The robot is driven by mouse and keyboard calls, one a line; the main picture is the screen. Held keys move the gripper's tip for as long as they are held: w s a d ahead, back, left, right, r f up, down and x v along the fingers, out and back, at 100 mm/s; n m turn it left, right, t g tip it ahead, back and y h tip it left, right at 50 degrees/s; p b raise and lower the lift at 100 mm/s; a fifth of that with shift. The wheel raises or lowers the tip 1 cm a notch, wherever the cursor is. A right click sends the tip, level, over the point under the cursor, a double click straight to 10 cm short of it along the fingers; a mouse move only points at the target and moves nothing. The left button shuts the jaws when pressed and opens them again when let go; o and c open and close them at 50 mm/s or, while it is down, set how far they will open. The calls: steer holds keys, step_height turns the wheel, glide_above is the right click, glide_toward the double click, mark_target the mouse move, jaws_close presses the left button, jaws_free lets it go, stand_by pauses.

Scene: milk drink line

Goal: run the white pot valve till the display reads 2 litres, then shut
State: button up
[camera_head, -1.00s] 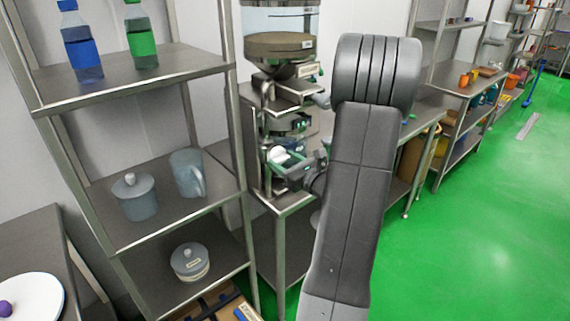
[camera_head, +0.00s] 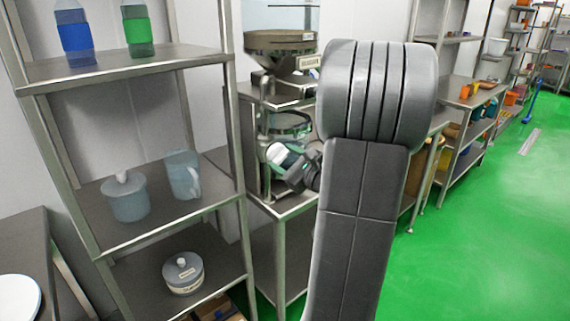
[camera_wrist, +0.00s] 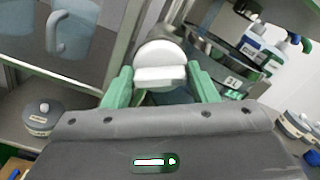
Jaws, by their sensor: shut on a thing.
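My gripper (camera_wrist: 160,88) is shut on a white round piece (camera_wrist: 160,58), which looks like the valve's knob, between its green fingers. In the head view my gripper (camera_head: 288,160) is at the front of the steel stand (camera_head: 262,195). Above it is a funnel-shaped vessel (camera_head: 282,50) with a clear upper part. My arm hides the stand's right side, and any flow from the valve cannot be seen.
A steel shelf unit (camera_head: 150,68) stands close on the left with a blue bottle (camera_head: 75,38), a green bottle (camera_head: 138,30), a lidded jar (camera_head: 127,197), a jug (camera_head: 183,175) and a labelled pot (camera_head: 183,272).

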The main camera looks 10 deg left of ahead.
stand_by(0.3)
steer(key=o, duration=0.9)
steer(key=shift+d, duration=0.1)
steer(key=v, duration=1.3)
steer(key=shift+s+d+b, duration=0.2)
steer(key=shift+s+b, duration=0.05)
steer(key=shift+b, duration=0.2)
